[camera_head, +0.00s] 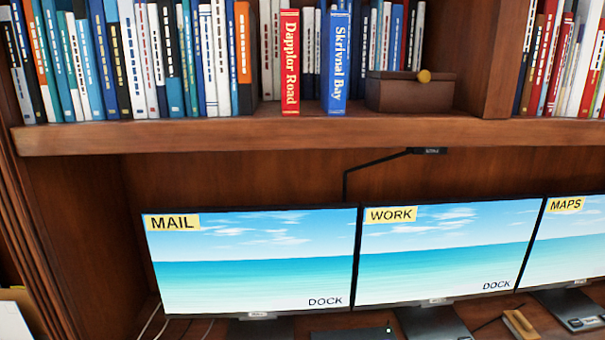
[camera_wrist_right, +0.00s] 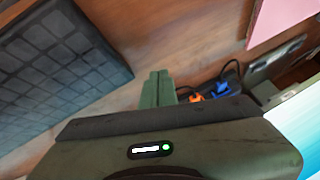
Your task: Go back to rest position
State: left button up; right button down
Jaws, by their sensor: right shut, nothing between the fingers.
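My right gripper (camera_wrist_right: 157,88) shows in the right wrist view. Its two green fingers are together and nothing is between them. Below and past it is a wooden surface, with a dark tiled panel or pad (camera_wrist_right: 55,60) to the left. Neither gripper shows in the head view, and my left gripper is in no view.
The head view shows a wooden shelf (camera_head: 300,135) with rows of books, a red book (camera_head: 290,62), a blue book (camera_head: 336,62) and a brown box (camera_head: 408,93). Below stand monitors labelled MAIL (camera_head: 250,260), WORK (camera_head: 445,250) and MAPS (camera_head: 575,240). Orange and blue items (camera_wrist_right: 222,90) lie near the right gripper.

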jog(key=shift+n+g, duration=0.3)
jog(key=shift+n, duration=0.3)
jog(key=s+a, duration=0.2)
jog(key=s, duration=0.1)
jog(key=s+a, duration=0.1)
jog(key=shift+s+a+f, duration=0.25)
jog(key=shift+s+a, duration=0.05)
jog(key=shift+a, duration=0.1)
jog(key=shift+n+g+h, duration=0.3)
jog(key=shift+n+g, duration=0.1)
jog(key=shift+n, duration=0.3)
jog(key=s, duration=0.2)
jog(key=s+a, duration=0.1)
jog(key=s, duration=0.3)
jog(key=shift+a+r, duration=0.25)
jog(key=shift+r, duration=0.15)
jog(key=s+d+r+g+h, duration=0.2)
jog(key=s+d, duration=0.2)
jog(key=s, duration=0.8)
notch_tip(320, 180, down, 24)
jog(key=f+n+g, duration=0.1)
jog(key=s+d+f+g, duration=0.1)
jog(key=s+d+f, duration=0.1)
jog(key=s+f, duration=1.4)
jog(key=shift+s+d+f, duration=0.15)
jog(key=shift+s+f, duration=0.25)
jog(key=shift+f, duration=0.05)
